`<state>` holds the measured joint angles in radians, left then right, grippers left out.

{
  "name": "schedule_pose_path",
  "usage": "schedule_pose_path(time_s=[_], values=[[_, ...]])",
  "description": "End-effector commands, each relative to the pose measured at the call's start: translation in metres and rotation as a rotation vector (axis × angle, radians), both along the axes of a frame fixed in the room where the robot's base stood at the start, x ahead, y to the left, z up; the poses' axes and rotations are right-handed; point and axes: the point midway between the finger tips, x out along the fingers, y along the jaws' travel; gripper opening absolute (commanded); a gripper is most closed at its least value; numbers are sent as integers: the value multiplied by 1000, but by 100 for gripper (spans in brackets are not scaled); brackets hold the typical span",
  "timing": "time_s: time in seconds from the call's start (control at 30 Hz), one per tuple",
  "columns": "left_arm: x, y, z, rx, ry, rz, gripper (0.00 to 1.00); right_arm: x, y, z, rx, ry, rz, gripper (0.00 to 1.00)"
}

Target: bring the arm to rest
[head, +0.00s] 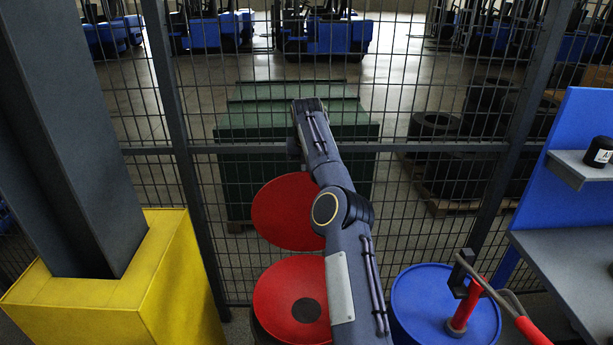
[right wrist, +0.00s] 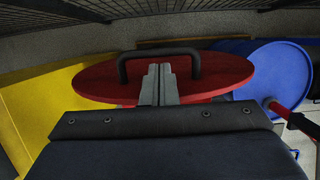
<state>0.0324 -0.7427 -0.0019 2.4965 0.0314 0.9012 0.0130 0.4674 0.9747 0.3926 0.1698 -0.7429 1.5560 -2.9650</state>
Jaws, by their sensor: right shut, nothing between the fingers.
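My right arm (head: 328,170) reaches from the bottom of the head view toward the mesh fence; its fingers are not clear there. In the right wrist view, my right gripper (right wrist: 160,72) is shut and empty. Its fingertips appear in front of a red disc lid (right wrist: 100,80), within the outline of its black arched handle (right wrist: 123,68). I cannot tell whether they touch the handle. In the head view the red lid (head: 285,215) stands tilted behind a red-topped drum (head: 275,300) with a dark round spot. My left gripper is not in view.
A blue drum (head: 415,290) with a red-handled tool (head: 465,305) stands right of the red one. A yellow block (head: 170,285) around a dark post is at left. A mesh fence (head: 400,150) crosses behind. A blue-backed bench (head: 565,250) is at right.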

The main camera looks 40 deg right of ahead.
Motion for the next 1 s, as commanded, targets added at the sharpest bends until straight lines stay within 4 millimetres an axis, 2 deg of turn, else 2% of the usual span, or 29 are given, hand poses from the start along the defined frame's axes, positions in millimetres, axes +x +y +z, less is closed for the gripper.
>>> schedule_pose_path(time_s=[0.1,0.3,0.63,0.7,0.77,0.87,1.0], values=[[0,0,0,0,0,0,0,-5,5,19,2,6,-1,0],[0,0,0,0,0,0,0,-13,11,40,7,13,0,0],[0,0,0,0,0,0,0,-16,12,45,6,16,-4,0],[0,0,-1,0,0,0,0,-14,17,52,8,2,-15,0],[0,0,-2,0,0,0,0,-12,27,64,12,-23,-41,0],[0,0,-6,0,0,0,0,-10,56,93,37,-93,-126,0],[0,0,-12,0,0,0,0,-27,111,132,125,-205,-318,0]])
